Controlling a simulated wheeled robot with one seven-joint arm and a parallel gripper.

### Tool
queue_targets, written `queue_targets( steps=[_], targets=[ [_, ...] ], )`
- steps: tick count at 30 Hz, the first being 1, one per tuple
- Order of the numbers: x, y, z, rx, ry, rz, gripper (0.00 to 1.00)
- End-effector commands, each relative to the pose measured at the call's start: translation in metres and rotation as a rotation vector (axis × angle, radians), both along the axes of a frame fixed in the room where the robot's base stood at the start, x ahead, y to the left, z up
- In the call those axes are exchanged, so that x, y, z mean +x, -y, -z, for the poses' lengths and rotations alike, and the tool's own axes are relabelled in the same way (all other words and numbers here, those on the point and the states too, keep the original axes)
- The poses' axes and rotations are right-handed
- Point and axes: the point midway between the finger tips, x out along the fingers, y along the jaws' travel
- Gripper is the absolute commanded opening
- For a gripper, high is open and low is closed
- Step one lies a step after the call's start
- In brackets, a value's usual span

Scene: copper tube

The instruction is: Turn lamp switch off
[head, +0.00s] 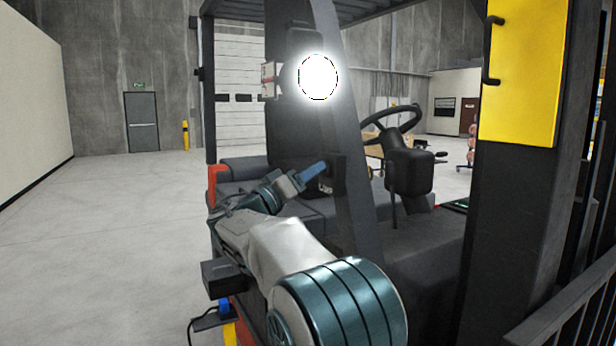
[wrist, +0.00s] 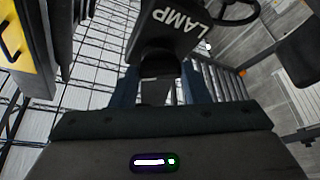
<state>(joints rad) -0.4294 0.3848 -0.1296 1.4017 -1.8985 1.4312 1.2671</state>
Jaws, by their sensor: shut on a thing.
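The round lamp (head: 318,77) on the forklift's pillar glows bright white in the head view. Below it, a dark switch box (head: 334,178) is fixed to the same pillar; in the wrist view the box (wrist: 178,28) carries the white word LAMP. My gripper (head: 316,172) reaches the box from the left with its blue fingers. In the wrist view the fingers stand on both sides of a dark switch lever (wrist: 156,92) that sticks out of the box, and the gripper is shut on it. The lever's exact position is hard to read, as the fingers and my wrist hide part of it.
The slanted dark pillar (head: 348,125) stands close beside my gripper. The steering wheel (head: 392,122) and seat (head: 243,168) are near it. A yellow panel (head: 520,75) and a thick post are at the right. Open floor (head: 110,230) lies to the left.

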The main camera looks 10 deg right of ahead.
Motion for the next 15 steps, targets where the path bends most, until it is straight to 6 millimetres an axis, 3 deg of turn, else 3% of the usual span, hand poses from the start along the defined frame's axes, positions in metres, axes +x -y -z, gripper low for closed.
queue_targets(
  steps=[15],
  targets=[
    [-0.0032, 0.001, -0.0015, -0.108, -0.333, 0.0, 0.19]
  ],
)
